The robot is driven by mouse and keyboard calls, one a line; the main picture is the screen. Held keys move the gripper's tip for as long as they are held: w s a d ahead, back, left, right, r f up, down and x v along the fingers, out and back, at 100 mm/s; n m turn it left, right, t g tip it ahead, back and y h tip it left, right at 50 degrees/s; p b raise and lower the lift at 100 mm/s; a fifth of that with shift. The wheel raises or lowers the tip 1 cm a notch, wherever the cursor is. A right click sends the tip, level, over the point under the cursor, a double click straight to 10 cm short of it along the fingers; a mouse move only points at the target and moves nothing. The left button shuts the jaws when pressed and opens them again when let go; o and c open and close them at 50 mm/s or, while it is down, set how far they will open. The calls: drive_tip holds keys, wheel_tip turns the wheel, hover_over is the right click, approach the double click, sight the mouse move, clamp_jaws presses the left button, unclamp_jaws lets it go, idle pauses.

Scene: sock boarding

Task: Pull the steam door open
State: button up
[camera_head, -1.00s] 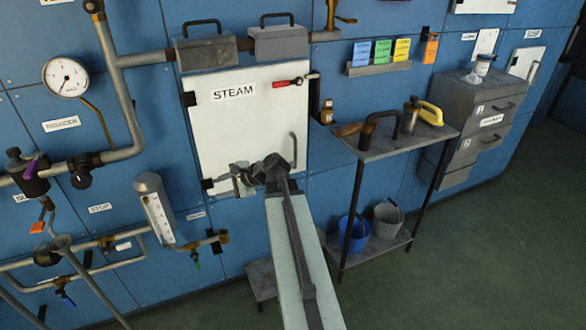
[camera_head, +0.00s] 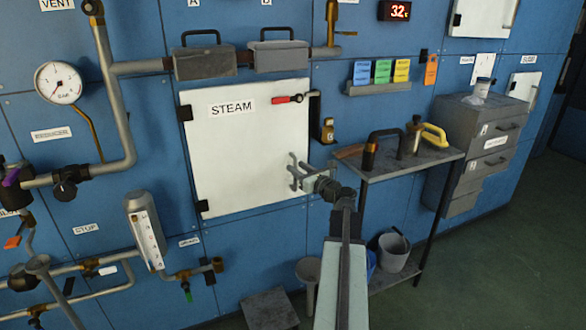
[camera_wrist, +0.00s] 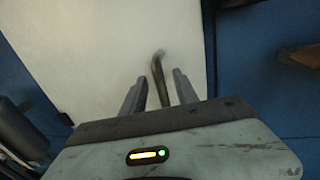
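The white steam door (camera_head: 245,160), labelled STEAM, sits flat and shut in the blue wall. A small red-handled latch (camera_head: 289,99) is at its upper right. My gripper (camera_head: 298,172) is at the door's lower right edge, where it overlaps the door handle and largely hides it. In the wrist view the dark bar handle (camera_wrist: 158,72) stands between the two fingers of my gripper (camera_wrist: 159,76). The fingers are apart, with a visible gap on each side of the handle. The white door panel (camera_wrist: 90,45) fills the upper left of that view.
A grey shelf stand (camera_head: 402,162) with tools on top is close to the right of my arm. A grey bucket (camera_head: 395,252) is on its lower level. Pipes and a gauge (camera_head: 58,83) are on the left. Floor is open at the lower right (camera_head: 500,270).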

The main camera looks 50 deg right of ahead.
drive_tip(key=shift+w+d, duration=0.2)
drive_tip(key=shift+w, duration=0.85)
clamp_jaws()
idle(0.5)
